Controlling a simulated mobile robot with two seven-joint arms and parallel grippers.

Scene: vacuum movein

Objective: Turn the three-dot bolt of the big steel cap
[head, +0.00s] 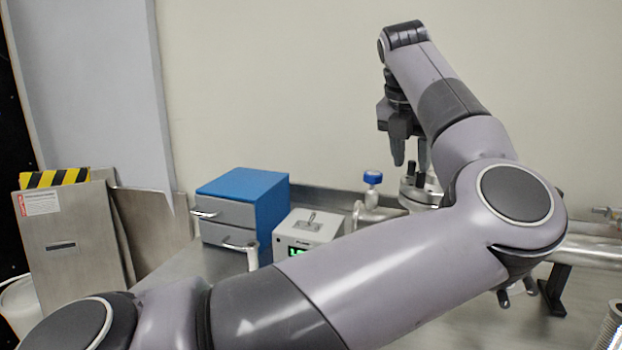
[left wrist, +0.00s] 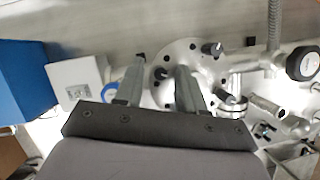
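The big steel cap (head: 425,192) is a round metal flange on the bench, partly hidden by my left arm in the head view. In the left wrist view the cap (left wrist: 205,72) shows dark holes around its rim and dark upright bolts, one dark bolt (left wrist: 212,48) right of my fingers and another dark bolt (left wrist: 160,73) between them. I cannot make out dot marks on any bolt. My left gripper (head: 410,162) points down over the cap, its fingers apart with nothing held between them; it also shows in the left wrist view (left wrist: 161,66). My right gripper is not in view.
A blue cabinet with grey drawers (head: 243,205) and a grey switch box with a green display (head: 305,232) stand left of the cap. A blue-topped valve (head: 373,178) is close beside it. Steel pipes (head: 585,250) lie to the right. A steel panel (head: 75,235) leans far left.

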